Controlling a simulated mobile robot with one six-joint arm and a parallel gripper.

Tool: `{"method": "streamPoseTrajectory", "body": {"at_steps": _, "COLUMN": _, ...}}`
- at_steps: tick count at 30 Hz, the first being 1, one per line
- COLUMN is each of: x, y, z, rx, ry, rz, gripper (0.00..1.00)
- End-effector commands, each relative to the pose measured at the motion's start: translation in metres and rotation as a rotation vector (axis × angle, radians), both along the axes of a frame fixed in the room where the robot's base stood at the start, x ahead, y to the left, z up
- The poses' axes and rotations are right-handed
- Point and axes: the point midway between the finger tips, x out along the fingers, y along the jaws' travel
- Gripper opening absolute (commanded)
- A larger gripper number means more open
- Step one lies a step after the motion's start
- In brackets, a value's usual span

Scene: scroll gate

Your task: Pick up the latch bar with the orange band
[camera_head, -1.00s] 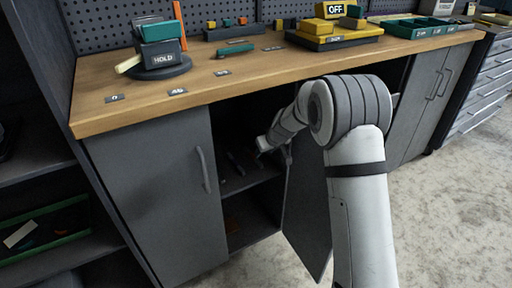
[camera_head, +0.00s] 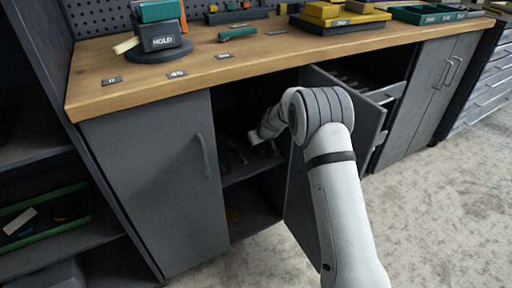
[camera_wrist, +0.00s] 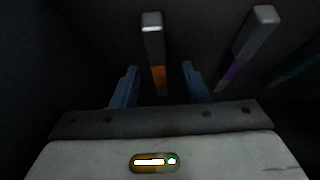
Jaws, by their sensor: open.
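The latch bar with the orange band (camera_wrist: 152,45) is a grey bar with a pale end, seen in the wrist view. Its orange band lies between the two blue fingers of my gripper (camera_wrist: 158,68). The fingers are open, one on each side of the bar, with a visible gap to it. A bar with a purple band (camera_wrist: 246,42) is to the right, and a dim bar with a teal band (camera_wrist: 292,68) is at the far right. In the head view my gripper (camera_head: 256,138) is inside the dark cabinet, its fingers hard to make out.
The cabinet's open door (camera_head: 302,205) stands right of the opening, beside my arm. The closed left door (camera_head: 155,185) borders the other side. The wooden worktop (camera_head: 200,88) lies above. A shelf (camera_head: 250,172) is inside. An open drawer (camera_head: 378,92) is at right.

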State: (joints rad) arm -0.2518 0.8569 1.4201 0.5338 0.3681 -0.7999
Motion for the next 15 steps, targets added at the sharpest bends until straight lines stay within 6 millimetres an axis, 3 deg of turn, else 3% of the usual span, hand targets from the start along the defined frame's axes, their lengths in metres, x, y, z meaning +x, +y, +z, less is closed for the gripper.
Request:
{"method": "streamPoseTrajectory", "body": {"at_steps": 4, "x": -0.0002, "y": -0.0006, "z": 0.0005, "rx": 0.000, "ry": 0.000, "rz": -0.001, "gripper": 0.38}}
{"method": "streamPoseTrajectory", "body": {"at_steps": 15, "x": -0.0001, "y": -0.0014, "z": 0.0005, "rx": 0.000, "ry": 0.001, "rz": -0.002, "gripper": 0.08}}
